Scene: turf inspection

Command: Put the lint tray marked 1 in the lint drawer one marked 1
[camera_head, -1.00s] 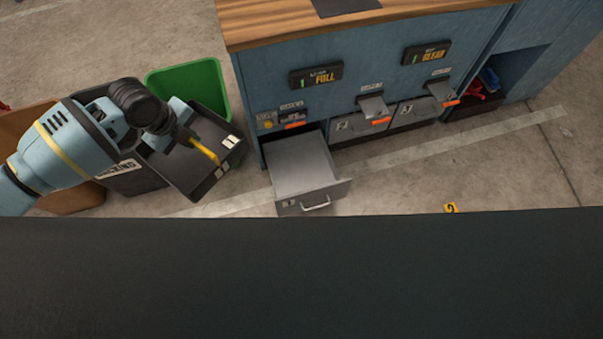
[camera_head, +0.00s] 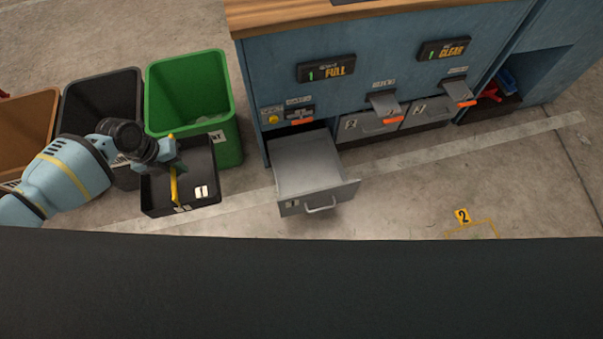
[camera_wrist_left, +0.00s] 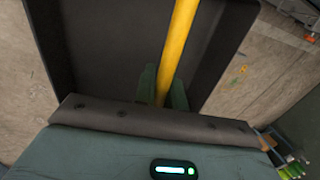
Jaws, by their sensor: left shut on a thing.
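The lint tray (camera_head: 205,160) is a dark open box with a yellow bar across it and white labels. My left gripper (camera_head: 172,167) is shut on its yellow bar and holds it in front of the bins, left of the drawer. The tray also shows in the left wrist view (camera_wrist_left: 105,45), with the gripper's fingers (camera_wrist_left: 162,88) around the yellow bar. The lint drawer (camera_head: 305,165) is grey, pulled out from the cabinet and looks empty. Its front has a handle and a small label too small to read for certain. My right gripper is not in view.
A green bin (camera_head: 195,95), a black bin (camera_head: 98,100) and a brown bin (camera_head: 28,125) stand behind the tray. The blue cabinet (camera_head: 400,75) carries FULL and CLEAR signs and two shut drawers. A yellow marker 2 (camera_head: 462,216) lies on open floor at right.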

